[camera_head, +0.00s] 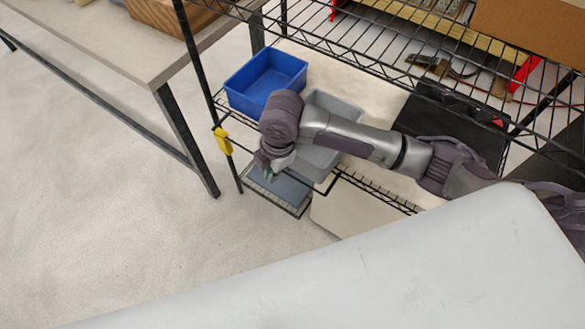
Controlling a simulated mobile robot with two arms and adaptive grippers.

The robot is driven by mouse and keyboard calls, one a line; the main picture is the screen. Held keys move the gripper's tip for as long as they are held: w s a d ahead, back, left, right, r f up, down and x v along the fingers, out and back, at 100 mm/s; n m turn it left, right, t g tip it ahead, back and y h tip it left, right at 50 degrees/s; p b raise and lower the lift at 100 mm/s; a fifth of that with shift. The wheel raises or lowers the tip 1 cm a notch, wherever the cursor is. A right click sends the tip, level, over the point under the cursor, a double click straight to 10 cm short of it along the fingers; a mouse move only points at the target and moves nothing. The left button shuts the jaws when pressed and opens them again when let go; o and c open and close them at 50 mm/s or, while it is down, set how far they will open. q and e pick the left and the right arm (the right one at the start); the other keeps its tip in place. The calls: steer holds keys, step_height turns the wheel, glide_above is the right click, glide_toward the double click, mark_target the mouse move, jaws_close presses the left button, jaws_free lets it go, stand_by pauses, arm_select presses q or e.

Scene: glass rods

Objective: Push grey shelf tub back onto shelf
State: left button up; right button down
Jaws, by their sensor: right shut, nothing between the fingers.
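The grey tub (318,161) sits on a wire shelf (375,186) of the black rack, just right of a blue tub. My right arm crosses over it and hides its middle; its back part and its front wall show. The front wall appears to be at or slightly past the shelf's front edge. My right gripper (268,170) points down at the left front of the grey tub, shut and empty. I cannot tell whether it touches the tub. My left gripper is not in view.
The blue tub (266,78) stands behind my right gripper. A yellow tag (222,141) hangs at the rack's left post. A flat grey-blue item (281,188) lies lower down, beside a cream box (355,207). A table (125,45) stands left; open floor lies between.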

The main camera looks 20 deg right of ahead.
steer(key=d+r+n+h, duration=0.2)
steer(key=d+r+n, duration=0.1)
steer(key=w+d+f, duration=0.2)
steer(key=d+f, duration=0.1)
steer(key=f, duration=0.7)
steer(key=shift+w+d+g+p, duration=0.2)
steer(key=shift+g+p, duration=0.1)
steer(key=shift+p, duration=0.1)
steer(key=shift+w+d+r, duration=0.1)
